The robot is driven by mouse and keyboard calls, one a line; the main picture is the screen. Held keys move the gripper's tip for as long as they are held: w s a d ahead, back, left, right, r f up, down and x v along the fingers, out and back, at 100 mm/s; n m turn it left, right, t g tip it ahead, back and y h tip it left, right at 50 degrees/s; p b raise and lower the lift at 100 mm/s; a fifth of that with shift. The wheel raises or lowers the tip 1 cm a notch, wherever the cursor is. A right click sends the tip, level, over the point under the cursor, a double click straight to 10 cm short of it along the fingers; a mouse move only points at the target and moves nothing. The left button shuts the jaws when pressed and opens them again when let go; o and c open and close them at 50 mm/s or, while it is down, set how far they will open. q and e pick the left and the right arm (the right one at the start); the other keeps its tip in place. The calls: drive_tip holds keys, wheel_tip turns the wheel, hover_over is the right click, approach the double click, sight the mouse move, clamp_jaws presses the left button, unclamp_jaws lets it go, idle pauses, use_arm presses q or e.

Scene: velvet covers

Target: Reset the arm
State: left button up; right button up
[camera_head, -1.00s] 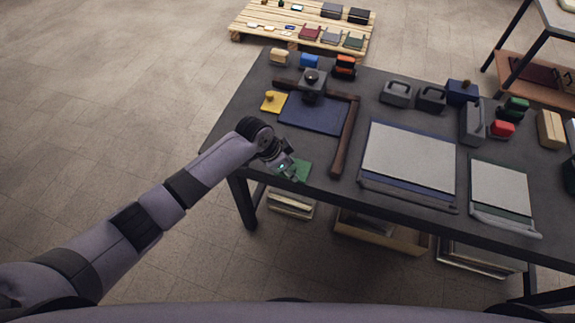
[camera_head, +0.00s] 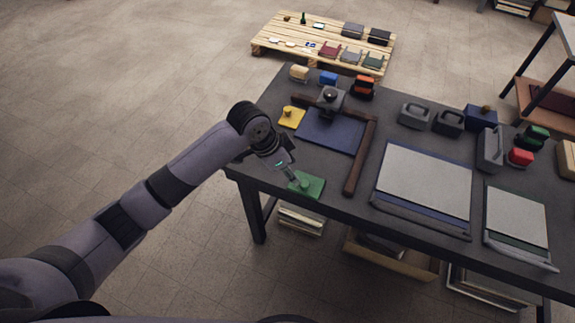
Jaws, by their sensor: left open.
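My left arm comes in from the left and reaches over the near left corner of the dark table (camera_head: 400,141). My left gripper (camera_head: 290,174) is open and points down at a small green plate (camera_head: 311,188) at the table's front left edge. The gripper tip overlaps a small upright part on the plate in this view; whether they touch is hard to tell. My right gripper is out of view.
A blue mat (camera_head: 330,134) with a brown L-shaped frame (camera_head: 362,155) lies behind the gripper. A yellow plate (camera_head: 291,117) sits beside it. Grey boards (camera_head: 425,182) and several small blocks fill the right. A pallet (camera_head: 325,55) stands behind on open floor.

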use_arm(q)
drive_tip(key=shift+v, duration=0.9)
